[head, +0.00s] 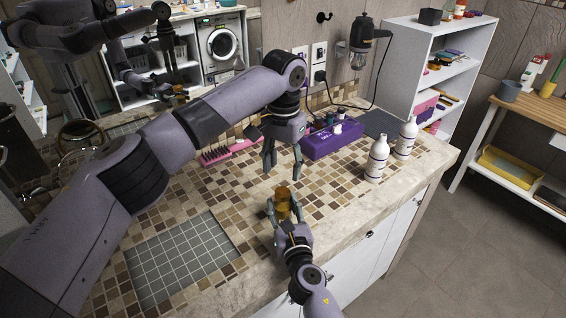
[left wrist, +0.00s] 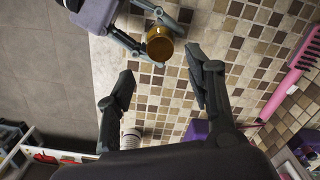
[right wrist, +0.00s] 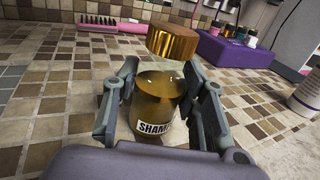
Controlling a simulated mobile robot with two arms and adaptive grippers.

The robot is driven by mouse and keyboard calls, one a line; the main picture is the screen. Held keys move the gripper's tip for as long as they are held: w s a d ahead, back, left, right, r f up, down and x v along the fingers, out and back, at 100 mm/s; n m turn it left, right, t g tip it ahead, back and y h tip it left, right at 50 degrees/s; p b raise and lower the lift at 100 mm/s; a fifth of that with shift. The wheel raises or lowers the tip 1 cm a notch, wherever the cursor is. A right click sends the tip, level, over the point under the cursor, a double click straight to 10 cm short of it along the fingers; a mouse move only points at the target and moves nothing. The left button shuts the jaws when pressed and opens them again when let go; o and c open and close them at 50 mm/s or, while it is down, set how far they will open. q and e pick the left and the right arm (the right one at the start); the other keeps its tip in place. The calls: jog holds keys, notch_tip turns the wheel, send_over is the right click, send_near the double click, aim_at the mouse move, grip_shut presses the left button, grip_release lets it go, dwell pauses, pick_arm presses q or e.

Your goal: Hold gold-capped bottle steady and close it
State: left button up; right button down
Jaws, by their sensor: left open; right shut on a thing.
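The amber bottle (right wrist: 153,112), its label partly reading "SHAM", stands upright near the counter's front edge. My right gripper (right wrist: 161,66) is shut around its body; the head view shows this grip (head: 284,212) too. The gold cap (right wrist: 172,42) is above the bottle's top, slightly tilted and right of centre in the right wrist view. A gap shows below the cap, and I cannot tell how it sits on the neck. From above, the cap also shows in the left wrist view (left wrist: 160,44). My left gripper (head: 282,174) is open, pointing down above the cap, apart from it.
Two white bottles (head: 376,160) (head: 405,138) stand to the right. A purple box (head: 331,140) and a pink brush (head: 230,151) lie behind. A gridded panel (head: 180,262) is at front left. The tiles around the held bottle are clear.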

aim_at(283, 192)
pick_arm(q)
notch_tip(283, 192, down, 8)
jog(key=shift+r, duration=0.2)
dwell(0.3)
grip_shut()
dwell(0.5)
jog(key=shift+o, duration=0.6)
grip_release()
jog(key=shift+r, duration=0.15)
notch_tip(283, 192, up, 12)
